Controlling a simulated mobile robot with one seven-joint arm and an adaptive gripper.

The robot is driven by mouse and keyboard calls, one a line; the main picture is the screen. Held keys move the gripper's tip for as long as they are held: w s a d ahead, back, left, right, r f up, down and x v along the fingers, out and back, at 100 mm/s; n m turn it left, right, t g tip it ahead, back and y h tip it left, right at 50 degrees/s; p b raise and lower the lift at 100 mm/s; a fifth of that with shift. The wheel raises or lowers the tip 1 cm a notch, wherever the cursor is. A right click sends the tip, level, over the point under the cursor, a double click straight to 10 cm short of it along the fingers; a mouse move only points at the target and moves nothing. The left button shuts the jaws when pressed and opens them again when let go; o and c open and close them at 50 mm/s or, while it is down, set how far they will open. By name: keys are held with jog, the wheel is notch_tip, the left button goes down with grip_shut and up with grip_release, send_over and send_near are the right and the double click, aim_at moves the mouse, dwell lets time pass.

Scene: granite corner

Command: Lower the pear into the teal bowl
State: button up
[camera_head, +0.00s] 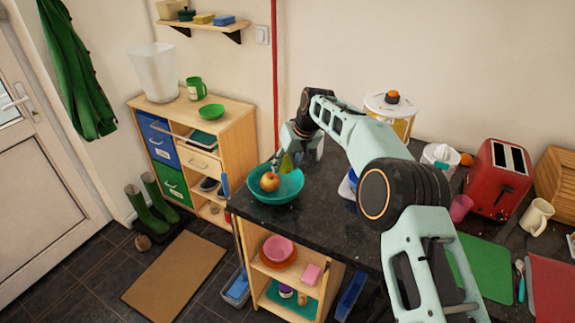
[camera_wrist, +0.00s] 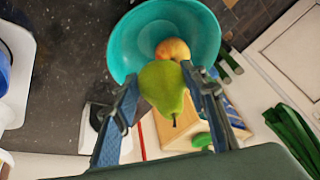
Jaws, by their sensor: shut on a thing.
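The teal bowl (camera_head: 286,189) stands near the left corner of the dark granite counter. A red-yellow apple (camera_head: 270,181) lies in it. In the wrist view the teal bowl (camera_wrist: 126,50) and the apple (camera_wrist: 173,49) lie beyond the pear. My gripper (camera_wrist: 168,88) is shut on the green pear (camera_wrist: 164,86), one finger on each side. In the head view my gripper (camera_head: 283,160) is at the bowl's back side, and the pear (camera_head: 287,163) is partly hidden there. I cannot tell the exact height of the pear over the bowl.
The apple takes up part of the bowl. A juicer-like container (camera_head: 392,115), a red toaster (camera_head: 497,178) and a green board (camera_head: 480,268) stand or lie farther right on the counter. A wooden shelf unit (camera_head: 235,140) stands left of the counter.

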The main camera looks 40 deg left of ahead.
dwell(0.4)
jog(key=shift+f+b, duration=1.55)
jog(key=shift+f, duration=1.15)
jog(key=shift+f+b, duration=0.35)
jog(key=shift+f, duration=0.25)
jog(key=o, duration=1.3)
jog(key=shift+d, duration=0.1)
jog(key=v, duration=1.2)
jog(key=shift+r, duration=0.1)
